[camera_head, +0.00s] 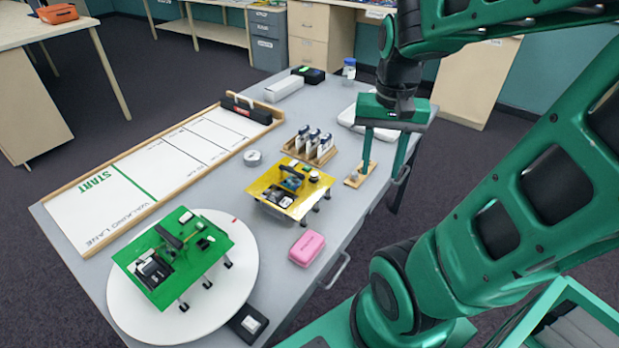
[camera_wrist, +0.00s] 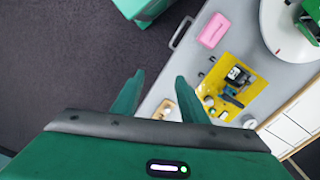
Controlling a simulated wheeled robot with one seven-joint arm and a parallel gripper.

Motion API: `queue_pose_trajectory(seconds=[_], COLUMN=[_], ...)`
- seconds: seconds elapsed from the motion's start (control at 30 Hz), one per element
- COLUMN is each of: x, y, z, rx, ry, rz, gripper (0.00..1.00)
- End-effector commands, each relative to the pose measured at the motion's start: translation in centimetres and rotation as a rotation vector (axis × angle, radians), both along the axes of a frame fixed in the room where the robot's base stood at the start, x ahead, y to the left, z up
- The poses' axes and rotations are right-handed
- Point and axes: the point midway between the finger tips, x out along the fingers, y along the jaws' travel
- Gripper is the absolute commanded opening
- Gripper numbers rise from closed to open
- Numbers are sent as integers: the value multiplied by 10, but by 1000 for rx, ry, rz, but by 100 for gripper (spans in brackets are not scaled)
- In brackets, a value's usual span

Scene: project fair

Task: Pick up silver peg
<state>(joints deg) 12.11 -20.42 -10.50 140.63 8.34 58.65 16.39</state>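My gripper (camera_head: 379,188) hangs over the right edge of the grey table, fingers down and spread apart with nothing between them. Its two open fingers also show in the wrist view (camera_wrist: 160,78). A small wooden block (camera_head: 361,174) lies near the left finger at the table edge. A small pale upright piece (camera_head: 354,176) stands on it; I cannot tell for sure that it is the silver peg. In the wrist view the wooden block (camera_wrist: 168,106) shows between and below the fingers, partly hidden by my gripper.
A wooden rack (camera_head: 309,150) of several small bottles and a yellow board (camera_head: 289,191) stand left of the block. A pink case (camera_head: 306,249), a white turntable (camera_head: 236,284) with a green board (camera_head: 181,240), and a white tray (camera_head: 349,115) are also on the table.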

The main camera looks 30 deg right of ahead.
Motion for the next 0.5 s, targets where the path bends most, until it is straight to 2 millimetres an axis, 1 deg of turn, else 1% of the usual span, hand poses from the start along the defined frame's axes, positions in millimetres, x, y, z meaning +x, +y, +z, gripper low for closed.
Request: queue_pose_trajectory(seconds=[0.03,0.07,0.1,0.17,0.2,0.3,0.4,0.5], x=[22,36,53,79,95,131,157,173], y=[1,2,4,9,13,23,33,40], z=[1,1,0,-2,-4,-10,-17,-21], rx=[-6,-8,-12,-12,-12,-7,0,6], ry=[4,3,0,-2,-3,-8,-9,-12], rz=[-66,-110,-172,-257,-313,-436,-530,-594], gripper=[40,40,40,40,40,40,40,40])
